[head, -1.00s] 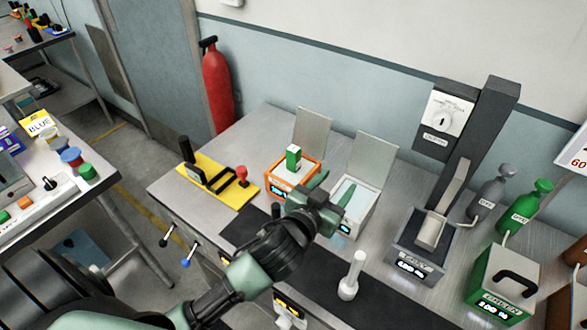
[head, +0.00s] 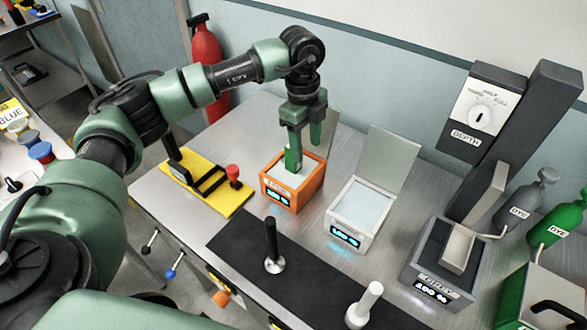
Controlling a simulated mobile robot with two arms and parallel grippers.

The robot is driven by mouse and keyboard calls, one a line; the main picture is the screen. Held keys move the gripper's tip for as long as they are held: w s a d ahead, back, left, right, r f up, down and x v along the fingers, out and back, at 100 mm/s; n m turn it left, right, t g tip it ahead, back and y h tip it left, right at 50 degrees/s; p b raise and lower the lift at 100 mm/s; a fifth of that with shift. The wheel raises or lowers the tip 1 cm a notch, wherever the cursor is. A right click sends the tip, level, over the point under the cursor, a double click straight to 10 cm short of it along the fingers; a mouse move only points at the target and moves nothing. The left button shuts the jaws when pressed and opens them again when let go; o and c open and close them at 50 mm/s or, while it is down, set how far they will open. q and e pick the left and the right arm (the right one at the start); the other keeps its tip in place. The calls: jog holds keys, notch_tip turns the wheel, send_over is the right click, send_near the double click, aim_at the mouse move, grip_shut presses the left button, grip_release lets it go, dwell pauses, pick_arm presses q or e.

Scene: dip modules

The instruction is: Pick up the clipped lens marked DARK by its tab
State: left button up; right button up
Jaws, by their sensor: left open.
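A green block-like tab (head: 291,158) stands up out of the orange box (head: 279,195), which has a pale inside and a lit display. I take it for a lens clip, but no DARK marking is readable and any lens below it is hidden. My left gripper (head: 304,148) points down over the orange box with its fingers apart. The fingers are right at the tab and partly cover it; I cannot tell whether they touch it. My right gripper is out of view.
A white box (head: 342,237) with a raised lid stands to the right. A yellow stand (head: 205,190) is to the left. A black upright handle (head: 271,240) and a white one (head: 364,303) stand in front.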

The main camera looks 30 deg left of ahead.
aim_at(293, 167)
pick_arm(q)
jog(key=shift+a+r+y, duration=0.25)
jog(key=shift+a+y, duration=0.05)
jog(key=shift+a, duration=0.7)
jog(key=shift+a+f+n, duration=0.1)
jog(key=shift+a+n, duration=0.15)
jog(key=shift+n, duration=0.05)
jog(key=f+p, duration=0.1)
jog(key=f, duration=0.1)
jog(key=f+p, duration=0.1)
jog(key=f, duration=0.1)
jog(key=a+f+p, duration=0.1)
jog(key=f, duration=0.1)
jog(key=shift+s+f, duration=0.15)
jog(key=shift+d+f, duration=0.1)
jog(key=shift+f, duration=0.35)
jog(key=c, duration=1.1)
grip_shut()
